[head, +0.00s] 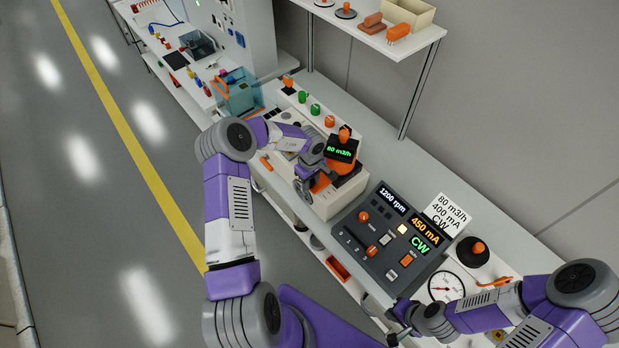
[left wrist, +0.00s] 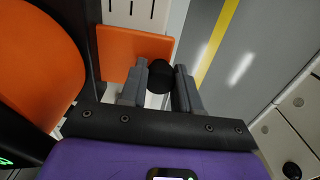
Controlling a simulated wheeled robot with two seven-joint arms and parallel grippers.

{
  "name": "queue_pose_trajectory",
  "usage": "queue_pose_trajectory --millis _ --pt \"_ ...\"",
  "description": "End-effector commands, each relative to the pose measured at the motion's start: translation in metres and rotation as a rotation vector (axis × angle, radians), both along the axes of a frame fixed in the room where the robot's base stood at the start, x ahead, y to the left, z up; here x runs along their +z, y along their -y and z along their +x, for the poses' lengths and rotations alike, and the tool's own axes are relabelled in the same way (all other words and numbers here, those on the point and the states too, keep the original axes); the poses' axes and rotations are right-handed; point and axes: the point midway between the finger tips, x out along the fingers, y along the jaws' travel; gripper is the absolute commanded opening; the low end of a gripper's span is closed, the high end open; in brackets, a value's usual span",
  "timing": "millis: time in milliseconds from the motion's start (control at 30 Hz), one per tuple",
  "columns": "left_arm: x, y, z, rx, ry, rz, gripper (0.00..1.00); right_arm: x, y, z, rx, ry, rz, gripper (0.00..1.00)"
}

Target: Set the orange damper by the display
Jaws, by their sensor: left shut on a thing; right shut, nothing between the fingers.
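The orange damper (head: 320,184) is a flat plate on the orange blower (head: 346,166), beside the black display (head: 341,150), which reads 80 m3/h in green. My left gripper (head: 303,188) is at the damper. In the left wrist view, the damper plate (left wrist: 133,48) lies just beyond the fingers, with a black knob (left wrist: 160,76) between them. My left gripper (left wrist: 160,88) is shut on this knob. The arm hides part of the damper in the head view. My right gripper (head: 400,336) is shut and empty near the console's front.
A white card (head: 446,214) reads 80 m3/h, 400 mA, CW. The dark console (head: 392,236) shows 1200 rpm, 450 mA and CW. A round gauge (head: 446,287) and a black disc with an orange knob (head: 472,251) are at right. A shelf (head: 350,20) overhangs the back.

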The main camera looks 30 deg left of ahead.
Motion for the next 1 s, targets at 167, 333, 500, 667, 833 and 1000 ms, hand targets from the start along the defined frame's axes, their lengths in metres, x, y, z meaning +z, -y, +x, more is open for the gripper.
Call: queue_pose_trajectory --millis 167,333,500,667,833,1000 --pt "0.000 0.000 0.001 0.003 0.003 0.000 0.00 0.000 0.000 0.000 0.000 0.000 0.000 0.00" --pt "0.000 0.000 0.001 0.002 0.003 0.000 0.44 -0.001 0.000 0.000 0.000 0.000 0.000 0.00" --pt "0.000 0.000 0.001 0.001 0.002 0.000 0.58 0.000 0.000 0.000 0.000 -0.001 0.000 0.00" --pt "0.000 0.000 0.001 0.001 0.002 0.000 0.58 0.000 0.000 0.000 0.000 -0.001 0.000 0.00" --pt "0.011 -0.001 0.001 0.002 0.004 0.001 0.58 0.000 0.000 0.000 0.000 -0.001 0.000 0.00" --pt "0.041 -0.001 0.001 0.002 0.005 0.002 0.58 0.001 0.000 0.000 0.000 0.000 0.000 0.00"
